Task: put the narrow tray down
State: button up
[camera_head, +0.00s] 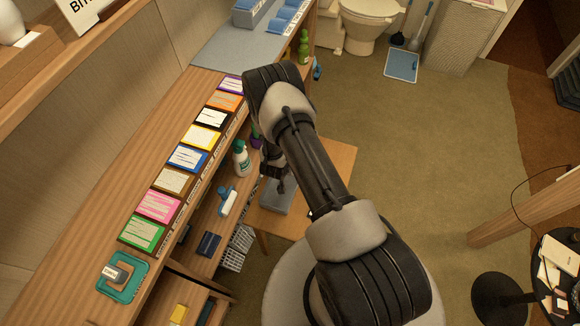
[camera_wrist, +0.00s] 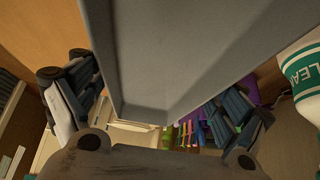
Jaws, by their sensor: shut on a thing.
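The narrow tray (camera_wrist: 185,50) is grey with raised sides and fills the upper middle of the wrist view. My gripper (camera_wrist: 155,95) is shut on it, with one finger on each side. In the head view my gripper (camera_head: 281,186) points down over a small wooden table (camera_head: 335,165) beside the long shelf unit. The grey tray (camera_head: 276,200) shows below it there, partly hidden by my arm. I cannot tell whether the tray touches the tabletop.
A white bottle with a green label (camera_head: 240,160) stands close left of my gripper; it also shows in the wrist view (camera_wrist: 306,75). A blue-and-white bottle (camera_head: 228,201) and a wire basket (camera_head: 237,247) are nearby.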

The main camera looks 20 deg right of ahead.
jog(key=shift+f, duration=0.3)
jog(key=shift+f, duration=0.15)
jog(key=o, duration=1)
jog(key=shift+c, duration=0.2)
jog(key=shift+r, duration=0.3)
jog(key=p+v, duration=0.4)
jog(key=v, duration=0.7)
jog(key=shift+s+a+r, duration=0.2)
jog(key=shift+r, duration=0.1)
